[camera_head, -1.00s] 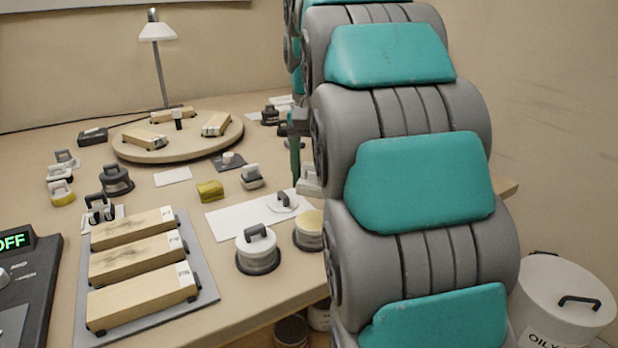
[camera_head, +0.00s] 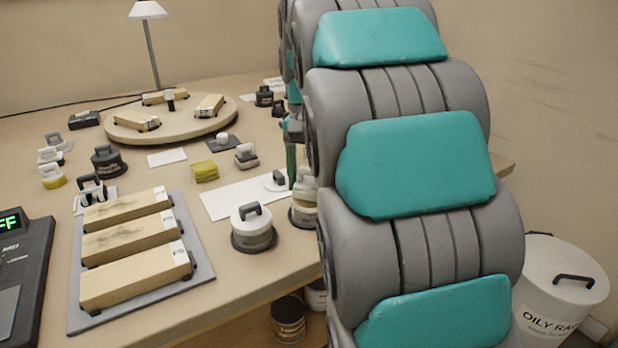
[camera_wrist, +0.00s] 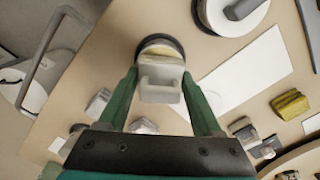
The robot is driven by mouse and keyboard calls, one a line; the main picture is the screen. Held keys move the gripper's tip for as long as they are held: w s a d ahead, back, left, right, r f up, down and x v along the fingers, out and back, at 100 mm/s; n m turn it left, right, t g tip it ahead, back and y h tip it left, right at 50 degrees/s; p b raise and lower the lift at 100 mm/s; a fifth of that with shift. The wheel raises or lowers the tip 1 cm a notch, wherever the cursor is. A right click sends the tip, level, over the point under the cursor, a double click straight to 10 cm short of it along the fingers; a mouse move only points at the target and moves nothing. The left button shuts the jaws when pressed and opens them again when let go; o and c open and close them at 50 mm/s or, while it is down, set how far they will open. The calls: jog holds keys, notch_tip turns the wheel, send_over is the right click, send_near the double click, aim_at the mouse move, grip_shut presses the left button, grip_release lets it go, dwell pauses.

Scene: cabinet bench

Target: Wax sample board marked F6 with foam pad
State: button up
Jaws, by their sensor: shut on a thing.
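My gripper (camera_wrist: 161,78) is shut on a pale foam pad with a handle (camera_wrist: 160,93). The pad is at a round pot with a cream top and dark base (camera_wrist: 161,46), covering part of it. In the head view the pad (camera_head: 305,189) is at the top of the pot (camera_head: 303,215); whether they touch I cannot tell. Three wooden boards with small white labels lie on a grey mat (camera_head: 196,240): a rear one (camera_head: 125,211), a middle one (camera_head: 130,240) and a front one (camera_head: 135,276). More boards lie on a round turntable (camera_head: 185,130).
A white-lidded tin (camera_head: 252,228) stands left of the pot. A white sheet (camera_head: 235,200), yellow cloth (camera_head: 204,171) and several handled blocks and tins lie behind. A black console (camera_head: 22,285) is front left. An oily-rag bin (camera_head: 565,285) stands right of the bench.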

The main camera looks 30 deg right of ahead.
aim_at(309, 169)
jog(key=shift+f, duration=0.6)
dwell(1.7)
jog(key=shift+r, duration=0.15)
jog(key=shift+w+r+p, duration=0.1)
jog(key=shift+r+p, duration=0.55)
jog(key=shift+r, duration=2.75)
